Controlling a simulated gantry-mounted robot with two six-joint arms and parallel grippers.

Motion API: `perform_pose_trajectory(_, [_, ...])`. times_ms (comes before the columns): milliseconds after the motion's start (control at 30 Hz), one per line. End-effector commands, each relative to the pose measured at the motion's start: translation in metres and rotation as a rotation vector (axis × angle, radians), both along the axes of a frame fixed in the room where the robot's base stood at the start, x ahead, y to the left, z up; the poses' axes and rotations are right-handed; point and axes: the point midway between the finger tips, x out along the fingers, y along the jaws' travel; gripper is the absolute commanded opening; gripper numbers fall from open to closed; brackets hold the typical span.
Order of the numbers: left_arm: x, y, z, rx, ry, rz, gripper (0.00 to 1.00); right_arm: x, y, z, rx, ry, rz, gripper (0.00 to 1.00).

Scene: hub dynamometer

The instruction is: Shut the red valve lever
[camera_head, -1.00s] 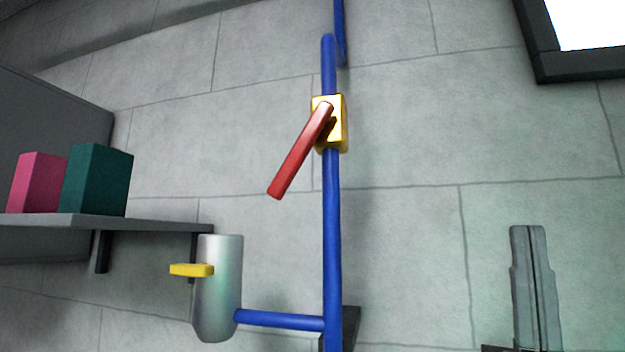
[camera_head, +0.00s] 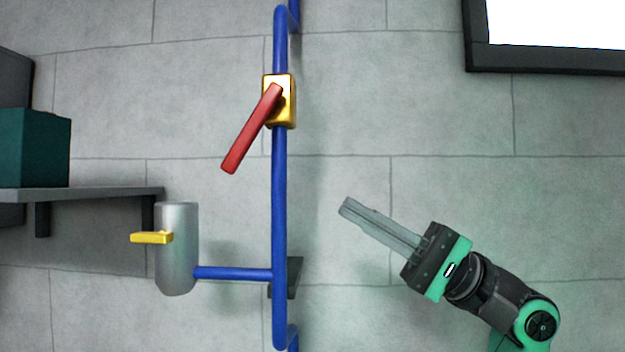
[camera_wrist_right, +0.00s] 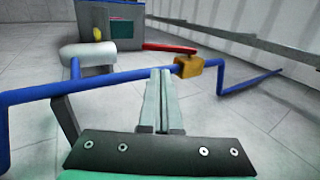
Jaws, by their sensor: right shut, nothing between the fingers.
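The red valve lever (camera_head: 249,133) slants down and left from the yellow valve body (camera_head: 284,101) on the upright blue pipe (camera_head: 280,190) in the head view. In the right wrist view the lever (camera_wrist_right: 169,48) points left from the valve body (camera_wrist_right: 188,66), beyond my fingers. My right gripper (camera_head: 346,206) is shut and empty, to the right of the pipe and below the lever, pointing up and left, apart from both. In the right wrist view its fingers (camera_wrist_right: 161,78) lie together. My left gripper is not in view.
A silver cylinder (camera_head: 177,262) with a yellow handle (camera_head: 152,238) joins the pipe by a side branch at lower left. A grey shelf (camera_head: 110,193) holds a green box (camera_head: 37,148) at left. A dark-framed white panel (camera_head: 480,55) is at upper right. The wall between is clear.

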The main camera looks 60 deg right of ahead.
Motion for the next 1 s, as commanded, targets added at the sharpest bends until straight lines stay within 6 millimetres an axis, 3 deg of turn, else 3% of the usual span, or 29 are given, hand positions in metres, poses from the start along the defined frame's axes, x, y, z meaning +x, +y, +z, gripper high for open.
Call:
perform_pose_trajectory(600, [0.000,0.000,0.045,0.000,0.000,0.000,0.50,0.086,0.054,0.065,0.001,0.000,0.004,0.00])
perform_pose_trajectory(1000, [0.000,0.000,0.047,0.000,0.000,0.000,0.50,0.096,0.059,0.068,0.000,-0.001,0.002,0.00])
